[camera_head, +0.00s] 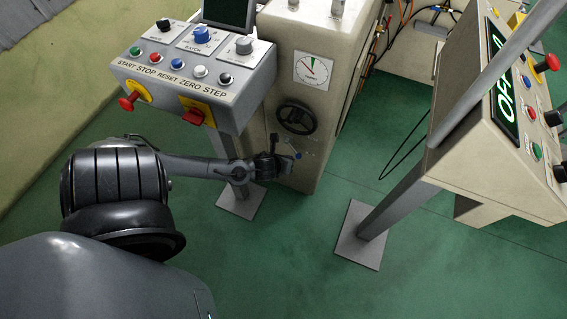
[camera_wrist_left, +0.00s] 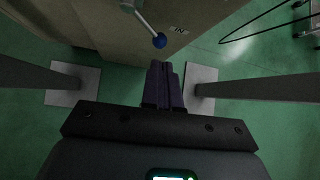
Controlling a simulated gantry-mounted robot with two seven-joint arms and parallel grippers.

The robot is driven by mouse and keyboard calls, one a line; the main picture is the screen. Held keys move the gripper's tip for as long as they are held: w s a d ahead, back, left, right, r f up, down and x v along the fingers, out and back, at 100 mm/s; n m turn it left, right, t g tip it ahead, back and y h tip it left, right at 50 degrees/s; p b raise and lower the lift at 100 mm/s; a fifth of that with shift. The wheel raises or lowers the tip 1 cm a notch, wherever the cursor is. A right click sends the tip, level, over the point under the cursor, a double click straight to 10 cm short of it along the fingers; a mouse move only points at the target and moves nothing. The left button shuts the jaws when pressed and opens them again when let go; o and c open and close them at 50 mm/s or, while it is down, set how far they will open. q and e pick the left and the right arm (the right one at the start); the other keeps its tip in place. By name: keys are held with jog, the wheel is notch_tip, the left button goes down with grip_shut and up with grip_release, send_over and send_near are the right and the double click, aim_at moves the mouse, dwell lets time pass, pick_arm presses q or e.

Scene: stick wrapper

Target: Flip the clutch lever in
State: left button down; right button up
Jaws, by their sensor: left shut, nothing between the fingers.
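The clutch lever (camera_wrist_left: 147,27) is a thin metal rod with a blue ball knob, on the side of the beige machine cabinet. An "IN" label (camera_wrist_left: 179,29) is to the right of the knob in the left wrist view. In the head view the lever (camera_head: 297,154) shows small, below the black handwheel. My left gripper (camera_head: 283,165) reaches in from the left, close to the lever. In the left wrist view its dark fingers (camera_wrist_left: 164,66) are shut and empty, just below the blue knob in the picture. I cannot tell whether they touch the knob. My right gripper is not in view.
A button console (camera_head: 190,75) on a post stands left of the cabinet (camera_head: 330,115), above my left arm. Another console (camera_head: 490,130) stands at the right on its own post. A thin black cable loops right of the cabinet. Green floor between the posts is clear.

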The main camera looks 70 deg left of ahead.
aim_at(298, 156)
pick_arm(q)
jog(key=b+x, duration=0.3)
jog(key=x, duration=0.5)
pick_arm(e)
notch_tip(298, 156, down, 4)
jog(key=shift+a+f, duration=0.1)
